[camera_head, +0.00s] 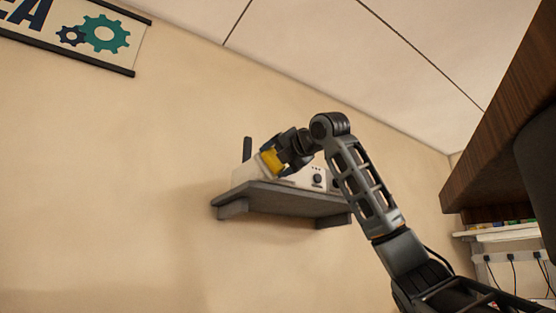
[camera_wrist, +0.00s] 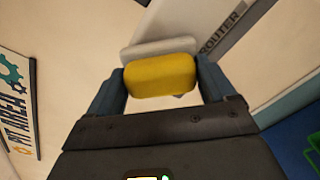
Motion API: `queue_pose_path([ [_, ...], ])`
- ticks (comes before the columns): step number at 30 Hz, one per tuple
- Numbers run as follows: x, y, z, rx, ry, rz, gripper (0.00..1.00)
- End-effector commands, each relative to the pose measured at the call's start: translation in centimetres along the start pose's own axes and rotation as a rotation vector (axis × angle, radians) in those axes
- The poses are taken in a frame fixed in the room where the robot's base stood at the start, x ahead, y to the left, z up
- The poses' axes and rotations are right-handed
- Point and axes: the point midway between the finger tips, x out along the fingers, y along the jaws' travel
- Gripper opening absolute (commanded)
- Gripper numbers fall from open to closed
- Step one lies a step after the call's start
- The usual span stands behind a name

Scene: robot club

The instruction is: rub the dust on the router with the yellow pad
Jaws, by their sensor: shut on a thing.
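The white router (camera_head: 317,178) stands on a dark wall shelf, with a black antenna (camera_head: 247,149) at its left end. My gripper (camera_head: 272,160) is shut on the yellow pad (camera_head: 268,162) and holds it at the router's upper left part. In the wrist view the yellow pad (camera_wrist: 160,76) sits between both fingers, with a pale layer along its far side. Part of the white router (camera_wrist: 188,18) shows beyond it. I cannot tell whether the pad touches the router. I make out no dust; the pad and gripper hide part of the router.
The grey shelf (camera_head: 285,200) juts from the beige wall, with free air below it. A wooden slab (camera_head: 500,120) hangs into the right side. A banner with gears (camera_head: 100,35) is at the upper left. Cables (camera_head: 513,272) hang at the lower right.

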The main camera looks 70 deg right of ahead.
Motion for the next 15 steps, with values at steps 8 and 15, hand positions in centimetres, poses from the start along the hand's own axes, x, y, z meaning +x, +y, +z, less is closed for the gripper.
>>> queue_pose_path([
  [8,-2.6,-0.1,0.0,-0.002,-0.004,0.0,0.55],
  [15,-4.8,-0.1,0.1,-0.001,-0.006,0.001,0.55],
])
